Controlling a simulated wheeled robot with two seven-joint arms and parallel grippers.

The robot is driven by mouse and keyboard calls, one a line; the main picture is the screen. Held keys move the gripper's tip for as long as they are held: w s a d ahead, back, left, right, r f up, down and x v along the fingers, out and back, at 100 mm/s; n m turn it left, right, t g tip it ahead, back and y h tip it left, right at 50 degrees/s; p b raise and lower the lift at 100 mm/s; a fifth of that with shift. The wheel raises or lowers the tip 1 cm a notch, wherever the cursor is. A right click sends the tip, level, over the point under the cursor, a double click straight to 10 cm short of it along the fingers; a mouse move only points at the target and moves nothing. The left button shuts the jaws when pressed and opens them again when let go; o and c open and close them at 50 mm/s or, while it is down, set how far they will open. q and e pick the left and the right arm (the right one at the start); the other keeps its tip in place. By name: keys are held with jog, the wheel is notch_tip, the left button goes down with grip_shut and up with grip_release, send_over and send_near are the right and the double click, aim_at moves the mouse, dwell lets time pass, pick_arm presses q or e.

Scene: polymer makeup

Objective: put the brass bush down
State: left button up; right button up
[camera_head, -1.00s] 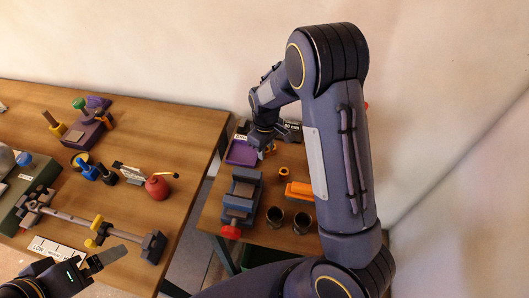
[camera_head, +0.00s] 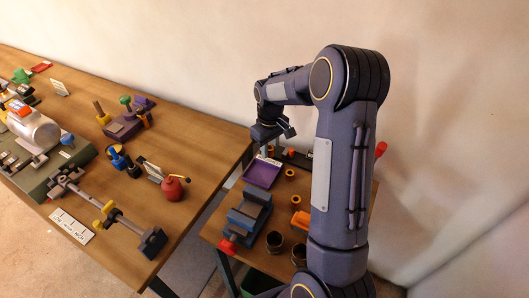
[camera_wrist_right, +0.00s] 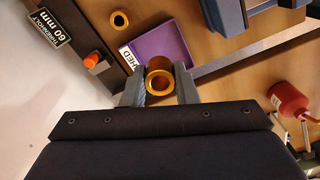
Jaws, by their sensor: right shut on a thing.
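The brass bush (camera_wrist_right: 159,82) is a short gold ring with an open bore. In the right wrist view it sits between the two grey fingers of my right gripper (camera_wrist_right: 160,88), which is shut on it. In the head view my right gripper (camera_head: 272,138) is above the far end of the small table, near the purple tray (camera_head: 262,173); the held bush cannot be made out there. In the wrist view the bush overlaps the edge of the purple tray (camera_wrist_right: 168,48); its height above the tray cannot be told. My left gripper is out of view.
Two other bushes stand near the tray, one (camera_head: 290,174) close by and one (camera_head: 296,201) nearer. A blue vise (camera_head: 247,215), dark cups (camera_head: 274,241) and an orange item (camera_head: 300,220) stand nearer.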

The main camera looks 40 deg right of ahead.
aim_at(289, 152)
jog(key=w+d+f+b, duration=0.1)
jog(key=w+d+f, duration=0.7)
jog(key=d, duration=0.1)
jog(key=shift+w+f+b, duration=0.3)
jog(key=shift+w+f, duration=0.05)
jog(key=shift+f, duration=0.05)
jog(key=shift+w+d+f, duration=0.3)
jog(key=shift+d+f, duration=0.05)
jog(key=shift+w+d+f, duration=0.1)
jog(key=shift+d+f, duration=0.05)
jog(key=shift+f, duration=0.1)
notch_tip(289, 152, down, 3)
jog(key=shift+f+b, duration=0.1)
jog(key=shift+b, duration=0.8)
